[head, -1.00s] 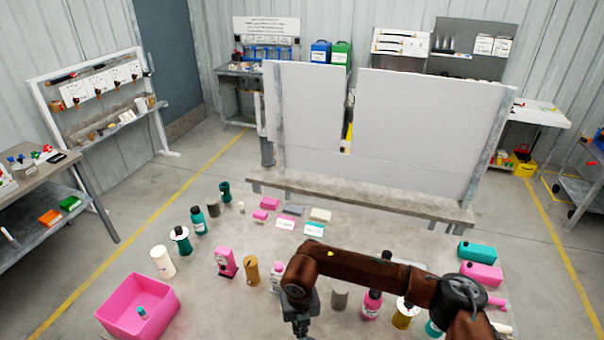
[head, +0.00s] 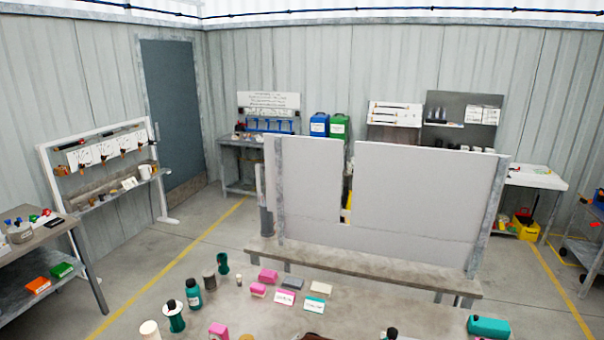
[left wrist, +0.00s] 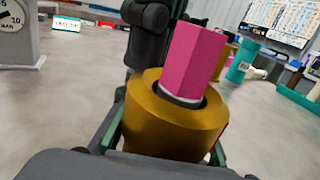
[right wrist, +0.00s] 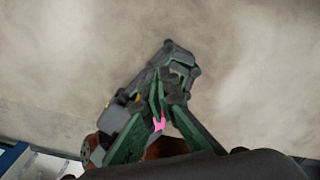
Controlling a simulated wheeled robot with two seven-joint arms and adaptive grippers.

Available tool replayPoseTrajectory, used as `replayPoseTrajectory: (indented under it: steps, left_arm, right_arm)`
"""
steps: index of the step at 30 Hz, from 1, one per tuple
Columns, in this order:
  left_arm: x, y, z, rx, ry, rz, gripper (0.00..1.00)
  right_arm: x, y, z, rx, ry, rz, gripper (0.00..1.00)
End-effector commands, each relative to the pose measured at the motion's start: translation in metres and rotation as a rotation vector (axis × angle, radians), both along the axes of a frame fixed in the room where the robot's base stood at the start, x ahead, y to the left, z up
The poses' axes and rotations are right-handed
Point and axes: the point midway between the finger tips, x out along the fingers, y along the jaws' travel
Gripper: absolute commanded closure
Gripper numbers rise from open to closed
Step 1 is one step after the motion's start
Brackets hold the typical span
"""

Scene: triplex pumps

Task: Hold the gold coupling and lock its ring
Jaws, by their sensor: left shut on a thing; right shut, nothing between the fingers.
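The gold coupling (left wrist: 172,128) fills the middle of the left wrist view as a thick gold collar. A pink hexagonal piece (left wrist: 196,58) stands slightly tilted in its centre, with a pale band at its base. My left gripper (left wrist: 165,140) is shut around the coupling, its green fingers on either side. The right wrist view shows my right gripper (right wrist: 160,85) with its green fingers drawn together and nothing held between them. A small pink patch (right wrist: 159,124) shows by those fingers; I cannot tell what it belongs to. Both grippers are outside the head view.
A bench with a tall grey panel (head: 420,210) stands ahead. Pink and teal parts, including a teal bottle (head: 193,293), stand on the near table. In the left wrist view, a grey pressure gauge (left wrist: 18,35) is at left and a teal cylinder (left wrist: 243,60) at right.

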Motion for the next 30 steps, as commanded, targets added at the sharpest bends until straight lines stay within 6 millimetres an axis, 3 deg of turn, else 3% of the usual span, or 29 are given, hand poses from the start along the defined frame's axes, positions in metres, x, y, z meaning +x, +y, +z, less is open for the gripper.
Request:
replayPoseTrajectory:
  steps: [30]
  left_arm:
    - [0.001, 0.001, 0.0, 0.0, 0.0, 0.002, 1.0]
  right_arm:
    - [-0.013, 0.002, -0.001, -0.002, 0.005, 0.002, 1.0]
